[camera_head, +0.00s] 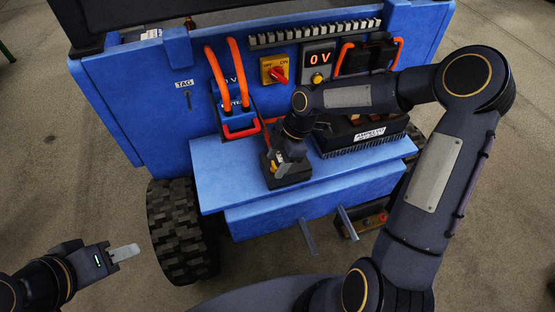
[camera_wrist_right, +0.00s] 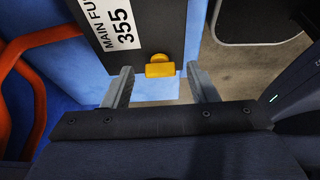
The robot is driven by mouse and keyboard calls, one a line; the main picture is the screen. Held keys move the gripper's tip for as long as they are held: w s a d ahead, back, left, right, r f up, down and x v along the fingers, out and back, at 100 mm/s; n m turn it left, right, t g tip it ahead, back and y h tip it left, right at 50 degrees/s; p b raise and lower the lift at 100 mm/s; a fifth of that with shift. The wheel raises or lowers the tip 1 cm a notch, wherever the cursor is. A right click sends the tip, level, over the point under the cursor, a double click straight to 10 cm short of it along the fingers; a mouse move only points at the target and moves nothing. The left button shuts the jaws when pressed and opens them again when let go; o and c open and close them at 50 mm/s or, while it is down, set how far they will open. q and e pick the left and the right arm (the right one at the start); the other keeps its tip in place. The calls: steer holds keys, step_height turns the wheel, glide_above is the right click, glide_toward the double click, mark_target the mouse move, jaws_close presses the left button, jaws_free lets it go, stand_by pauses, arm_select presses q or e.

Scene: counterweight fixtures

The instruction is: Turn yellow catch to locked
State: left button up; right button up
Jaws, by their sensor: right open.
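The yellow catch (camera_wrist_right: 160,69) sits at the edge of a black box labelled "MAIN FU… 355" (camera_wrist_right: 112,24) in the right wrist view. Its bar lies crosswise in that picture. My right gripper (camera_wrist_right: 163,84) is open, with one finger on each side of the catch and a visible gap to both. In the head view the right gripper (camera_head: 284,163) is over the small black box (camera_head: 290,180) on the blue ledge and hides most of the catch. My left gripper (camera_head: 124,253) is away at the lower left, over the floor; its finger gap cannot be made out.
A black finned unit (camera_head: 365,138) stands right of the right gripper. A red handle (camera_head: 241,131) is to its left.

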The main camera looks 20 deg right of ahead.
steer(key=c, duration=1)
steer(key=shift+m, duration=0.4)
steer(key=m+t+b, duration=0.1)
steer(key=m, duration=0.1)
steer(key=m+b, duration=0.1)
steer(key=m, duration=0.1)
steer(key=shift+s+f+t+b, duration=0.15)
steer(key=shift+s+t+b, duration=0.05)
steer(key=shift+t+b, duration=0.2)
steer(key=m+b, duration=0.1)
steer(key=m, duration=0.1)
steer(key=m+t+h+b, duration=0.1)
steer(key=m+b, duration=0.1)
steer(key=shift+s+a+t, duration=0.15)
steer(key=shift+a+t, duration=0.05)
steer(key=shift+t, duration=0.1)
steer(key=m+h+b, duration=0.1)
steer(key=m+b, duration=0.1)
steer(key=m+t+h+b, duration=0.1)
steer(key=m+b, duration=0.2)
steer(key=shift+s+a+m, duration=0.1)
steer(key=shift+a+m, duration=0.1)
steer(key=shift+m, duration=0.1)
steer(key=shift+m+h+b, duration=0.6)
steer(key=shift+m+b, duration=0.75)
steer(key=shift+m, duration=0.45)
